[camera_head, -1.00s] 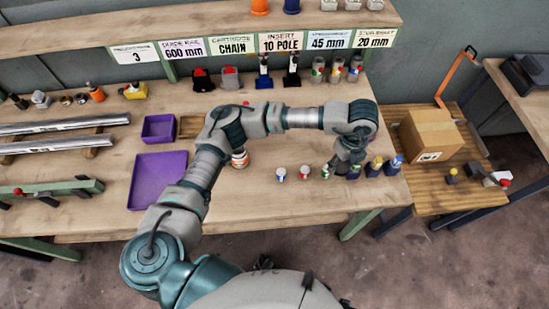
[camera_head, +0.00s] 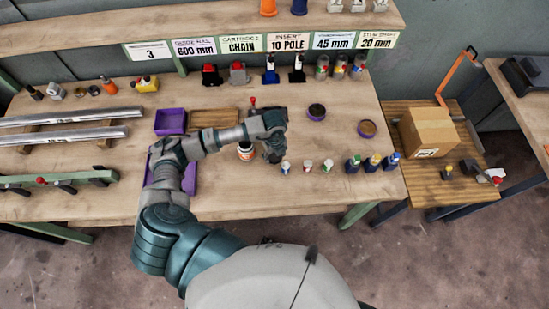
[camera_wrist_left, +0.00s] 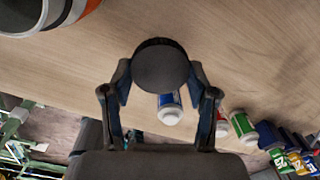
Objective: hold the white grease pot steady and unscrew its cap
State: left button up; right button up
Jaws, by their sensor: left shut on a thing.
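A white pot with an orange band (camera_head: 245,152) stands upright on the bench, left of my left gripper. It also shows cut off at the top left of the left wrist view (camera_wrist_left: 58,12). My left gripper (camera_head: 271,154) is low over the bench, just right of this pot and apart from it. In the left wrist view its fingers (camera_wrist_left: 160,88) are shut on a dark round piece (camera_wrist_left: 160,66) that looks like a cap. The underside of that piece is hidden. My right gripper is not in view.
Three small white containers, one of them blue-banded (camera_head: 285,167), stand right of the left gripper. Several dark bottles (camera_head: 372,163) stand farther right. A purple tray (camera_head: 190,180) is left, partly behind my arm.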

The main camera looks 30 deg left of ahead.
aim_at(276, 159)
pick_arm(q)
jog(key=f, duration=0.2)
jog(key=shift+d+f, duration=0.25)
jog(key=shift+f, duration=0.05)
jog(key=shift+d+f, duration=0.25)
jog(key=shift+d, duration=0.2)
jog(key=o, duration=1.3)
jog(key=shift+d+r, duration=0.1)
jog(key=shift+d, duration=0.05)
jog(key=shift+a, duration=0.55)
jog(key=shift+a+r, duration=0.1)
jog(key=shift+r, duration=0.05)
jog(key=r, duration=0.7)
jog(key=d+r, duration=0.1)
jog(key=r, duration=0.3)
jog(key=shift+s+a+r, duration=0.1)
jog(key=shift+a+r, duration=0.15)
jog(key=shift+a, duration=0.2)
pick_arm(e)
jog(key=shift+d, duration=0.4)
